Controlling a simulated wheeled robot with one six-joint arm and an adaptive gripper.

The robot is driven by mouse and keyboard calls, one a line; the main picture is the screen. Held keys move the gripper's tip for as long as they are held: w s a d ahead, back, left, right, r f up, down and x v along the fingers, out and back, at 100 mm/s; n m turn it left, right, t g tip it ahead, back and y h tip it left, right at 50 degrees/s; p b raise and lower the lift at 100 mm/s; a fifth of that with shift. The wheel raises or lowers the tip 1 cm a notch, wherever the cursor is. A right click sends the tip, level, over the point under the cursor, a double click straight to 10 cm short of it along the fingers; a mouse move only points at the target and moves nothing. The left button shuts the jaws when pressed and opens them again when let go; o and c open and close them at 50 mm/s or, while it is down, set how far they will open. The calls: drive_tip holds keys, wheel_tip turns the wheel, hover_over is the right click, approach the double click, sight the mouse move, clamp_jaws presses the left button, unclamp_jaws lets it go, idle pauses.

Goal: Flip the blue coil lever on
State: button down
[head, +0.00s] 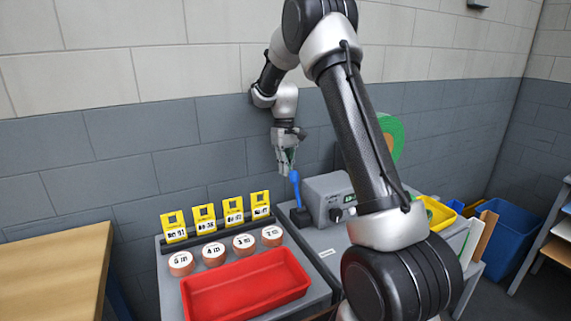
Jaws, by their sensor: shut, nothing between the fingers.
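The blue lever (296,189) stands up from a dark base (299,216) at the left side of a grey machine box (328,190). It looks close to upright, with its top leaning slightly left. My gripper (286,172) points down just above and left of the lever's top. Its fingers are shut and empty. I cannot tell whether the fingertips touch the lever or are apart from it. The right part of the machine box is hidden behind my arm.
A red tray (247,308) and several round labelled discs (214,254) sit on the grey bench at left, before yellow cards (204,219). A green coil (397,136) stands behind my arm. A yellow bin (438,213) and blue bin (508,236) are at right. A wooden table (50,275) is far left.

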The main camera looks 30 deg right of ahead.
idle(0.3)
drive_tip(key=t, duration=0.8)
approach(294, 180)
drive_tip(key=x, duration=0.4)
drive_tip(key=shift+w+f, duration=0.15)
drive_tip(key=shift+w, duration=0.05)
drive_tip(key=s, duration=0.3)
drive_tip(key=shift+s+a+f, duration=0.1)
drive_tip(key=shift+s+f, duration=0.15)
drive_tip(key=shift+s, duration=0.15)
